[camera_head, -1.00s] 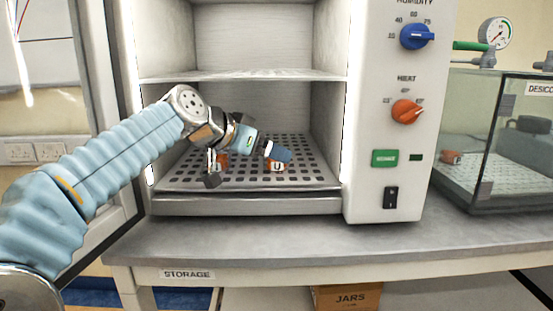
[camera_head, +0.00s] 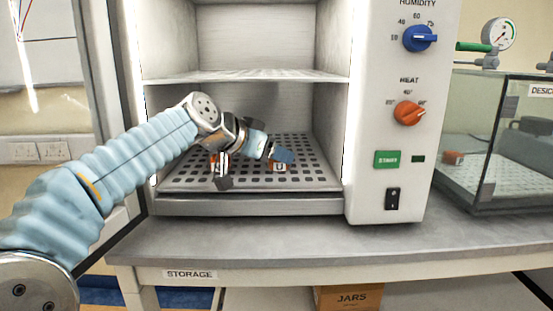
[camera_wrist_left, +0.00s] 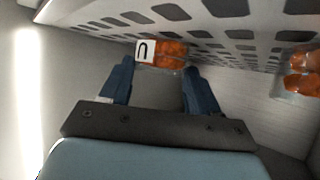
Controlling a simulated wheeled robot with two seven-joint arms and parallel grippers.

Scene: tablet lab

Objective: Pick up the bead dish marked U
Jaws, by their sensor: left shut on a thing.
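The bead dish marked U (camera_head: 279,167) is a small clear dish of orange beads with a white label, at the perforated lower shelf of the open cabinet. In the left wrist view the dish (camera_wrist_left: 168,56) sits between the fingertips, its U label upside down. My left gripper (camera_wrist_left: 159,68) is shut on it; in the head view its blue fingers (camera_head: 283,155) partly cover the dish. I cannot tell whether the dish is clear of the shelf. My right gripper is not in view.
A second orange dish (camera_head: 213,160) stands to the left on the perforated shelf (camera_head: 310,180), partly hidden by my wrist; it also shows in the wrist view (camera_wrist_left: 301,80). An upper shelf (camera_head: 250,76) is overhead. The control panel (camera_head: 388,110) and desiccator (camera_head: 500,150) are right.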

